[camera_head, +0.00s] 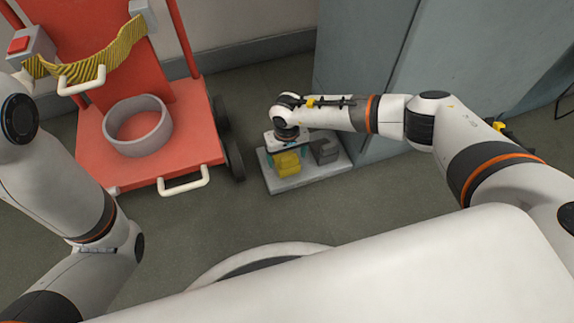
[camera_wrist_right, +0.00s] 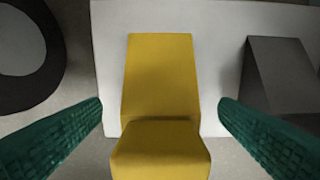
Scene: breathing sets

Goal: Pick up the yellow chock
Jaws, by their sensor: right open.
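The yellow chock (camera_head: 287,164) stands on a pale slab (camera_head: 292,182) on the floor, right of the red cart. It also shows in the right wrist view (camera_wrist_right: 160,85), in the middle between the green fingers. My right gripper (camera_head: 287,146) is above the chock in the head view, pointing down. In the right wrist view my right gripper (camera_wrist_right: 160,130) is open, with one finger on each side of the chock and visible gaps to it. My left arm comes in at the left; its gripper is outside the picture.
A grey chock (camera_head: 325,151) stands on the same slab, right of the yellow one. The red cart (camera_head: 150,165) carries a grey ring (camera_head: 138,126), and its dark wheel (camera_head: 234,160) is close to the slab's left side. A grey cabinet (camera_head: 361,60) stands behind. Floor in front is clear.

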